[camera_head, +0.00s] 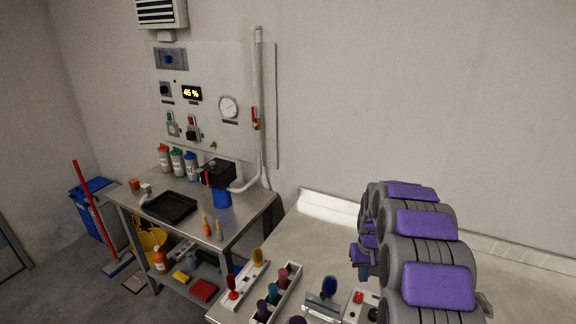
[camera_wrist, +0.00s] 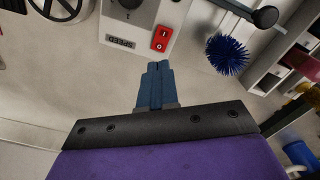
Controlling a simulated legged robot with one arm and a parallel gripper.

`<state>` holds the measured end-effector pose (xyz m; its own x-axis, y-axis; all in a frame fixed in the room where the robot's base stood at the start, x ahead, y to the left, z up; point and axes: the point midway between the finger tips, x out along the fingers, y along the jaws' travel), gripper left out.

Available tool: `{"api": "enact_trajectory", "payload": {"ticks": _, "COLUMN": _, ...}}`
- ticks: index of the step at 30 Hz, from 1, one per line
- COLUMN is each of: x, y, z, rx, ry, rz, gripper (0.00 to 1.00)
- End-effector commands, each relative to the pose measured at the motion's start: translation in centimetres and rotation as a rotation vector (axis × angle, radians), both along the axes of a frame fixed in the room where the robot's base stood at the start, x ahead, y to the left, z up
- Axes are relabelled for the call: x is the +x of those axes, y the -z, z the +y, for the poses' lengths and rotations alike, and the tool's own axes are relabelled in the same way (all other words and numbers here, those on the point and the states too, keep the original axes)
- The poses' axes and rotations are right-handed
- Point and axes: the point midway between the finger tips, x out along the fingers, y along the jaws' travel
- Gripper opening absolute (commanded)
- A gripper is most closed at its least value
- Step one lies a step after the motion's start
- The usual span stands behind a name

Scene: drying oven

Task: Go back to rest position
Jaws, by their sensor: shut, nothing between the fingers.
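My gripper (camera_wrist: 156,84) shows in the wrist view with its two blue fingers pressed together and nothing between them. It is apart from the grey control box (camera_wrist: 146,22), which has a red switch and a "SPEED" label and lies just beyond the fingertips. In the head view my purple and grey arm is folded over the right worktop (camera_head: 310,228). The fingertips are mostly hidden behind the arm there.
A blue round brush (camera_wrist: 227,54) is right of the fingers in the wrist view. A white rack (camera_head: 280,290) of coloured-handled tools stands on the near worktop. A steel cart (camera_head: 122,203) with a black tray (camera_head: 169,207) and bottles stands left, below a wall panel.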

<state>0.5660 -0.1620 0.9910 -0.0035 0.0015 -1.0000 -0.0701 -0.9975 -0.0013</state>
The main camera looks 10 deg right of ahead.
Motion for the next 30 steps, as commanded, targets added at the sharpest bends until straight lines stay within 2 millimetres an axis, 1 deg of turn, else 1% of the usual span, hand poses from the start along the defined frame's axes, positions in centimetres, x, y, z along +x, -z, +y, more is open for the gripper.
{"api": "enact_trajectory", "payload": {"ticks": 2, "x": -0.6, "y": -1.1, "z": 0.7, "rx": 0.0, "ry": -0.004, "rz": -0.002, "gripper": 0.0}}
{"api": "enact_trajectory", "payload": {"ticks": 5, "x": -2.4, "y": -3.0, "z": 2.2, "rx": 0.004, "ry": -0.01, "rz": 0.01, "gripper": 0.0}}
{"api": "enact_trajectory", "payload": {"ticks": 6, "x": -3.2, "y": -4.0, "z": 2.9, "rx": 0.004, "ry": -0.013, "rz": 0.012, "gripper": 0.0}}
{"api": "enact_trajectory", "payload": {"ticks": 8, "x": -4.6, "y": -5.4, "z": 4.0, "rx": 0.006, "ry": -0.016, "rz": 0.019, "gripper": 0.0}}
{"api": "enact_trajectory", "payload": {"ticks": 9, "x": -5.7, "y": -6.3, "z": 4.7, "rx": 0.007, "ry": -0.019, "rz": 0.024, "gripper": 0.0}}
{"api": "enact_trajectory", "payload": {"ticks": 11, "x": -7.2, "y": -7.5, "z": 5.7, "rx": 0.008, "ry": -0.022, "rz": 0.03, "gripper": 0.0}}
{"api": "enact_trajectory", "payload": {"ticks": 12, "x": -8.2, "y": -8.3, "z": 6.4, "rx": 0.008, "ry": -0.025, "rz": 0.031, "gripper": 0.0}}
{"api": "enact_trajectory", "payload": {"ticks": 14, "x": -9.9, "y": -9.3, "z": 7.4, "rx": 0.011, "ry": -0.028, "rz": 0.042, "gripper": 0.0}}
{"api": "enact_trajectory", "payload": {"ticks": 15, "x": -11.1, "y": -10.1, "z": 8.0, "rx": 0.01, "ry": -0.03, "rz": 0.045, "gripper": 0.0}}
{"api": "enact_trajectory", "payload": {"ticks": 17, "x": -12.8, "y": -11.0, "z": 8.9, "rx": 0.012, "ry": -0.035, "rz": 0.053, "gripper": 0.0}}
{"api": "enact_trajectory", "payload": {"ticks": 18, "x": -14.1, "y": -11.6, "z": 9.5, "rx": 0.012, "ry": -0.036, "rz": 0.059, "gripper": 0.0}}
{"api": "enact_trajectory", "payload": {"ticks": 21, "x": -17.2, "y": -13.0, "z": 10.8, "rx": 0.013, "ry": -0.042, "rz": 0.07, "gripper": 0.0}}
{"api": "enact_trajectory", "payload": {"ticks": 26, "x": -22.3, "y": -14.5, "z": 12.7, "rx": 0.013, "ry": -0.05, "rz": 0.09, "gripper": 0.0}}
{"api": "enact_trajectory", "payload": {"ticks": 27, "x": -23.7, "y": -14.8, "z": 13.1, "rx": 0.013, "ry": -0.052, "rz": 0.095, "gripper": 0.0}}
{"api": "enact_trajectory", "payload": {"ticks": 29, "x": -25.6, "y": -15.1, "z": 13.6, "rx": 0.012, "ry": -0.055, "rz": 0.102, "gripper": 0.0}}
{"api": "enact_trajectory", "payload": {"ticks": 30, "x": -26.9, "y": -15.4, "z": 14.0, "rx": 0.012, "ry": -0.057, "rz": 0.105, "gripper": 0.0}}
